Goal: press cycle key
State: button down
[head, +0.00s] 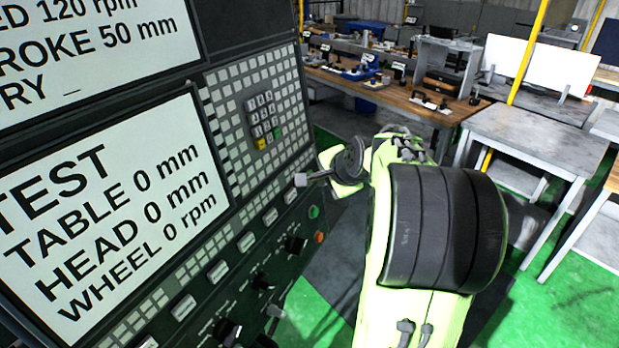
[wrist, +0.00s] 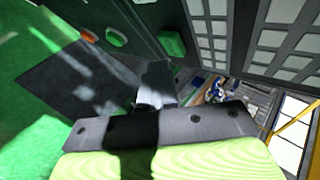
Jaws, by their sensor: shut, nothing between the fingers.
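The grinder's dark control panel (head: 225,255) fills the left of the head view. A small keypad (head: 261,115) on it has grey keys, a yellow key (head: 260,143) and a green key (head: 277,132). Lower right are a round green button (head: 313,212) and an orange one (head: 319,237). I cannot read which is the cycle key. My gripper (head: 301,180) is shut and empty, its tip in front of the panel, below the keypad. Contact cannot be told. In the wrist view my gripper (wrist: 156,84) points past a green button (wrist: 172,44) and an orange-red button (wrist: 116,37).
The lower screen (head: 105,215) reads TEST, TABLE 0 mm, HEAD 0 mm, WHEEL 0 rpm. Knobs (head: 296,243) stick out below the panel's keys. A workbench with tools (head: 395,97) and a grey table (head: 540,140) stand behind. Green floor (head: 570,300) is open at the right.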

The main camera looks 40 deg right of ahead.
jog(key=shift+w+a, duration=0.15)
jog(key=shift+w, duration=0.2)
jog(key=shift+w+a+f, duration=0.1)
jog(key=shift+w+a, duration=0.1)
jog(key=shift+w, duration=0.15)
dwell(0.6)
jog(key=shift+s+d, duration=0.35)
jog(key=shift+s, duration=0.4)
jog(key=s, duration=0.1)
jog(key=s+d, duration=0.1)
jog(key=s, duration=0.1)
jog(key=s+d+r, duration=0.1)
jog(key=shift+s+r, duration=0.1)
jog(key=shift+s, duration=0.15)
dwell(0.7)
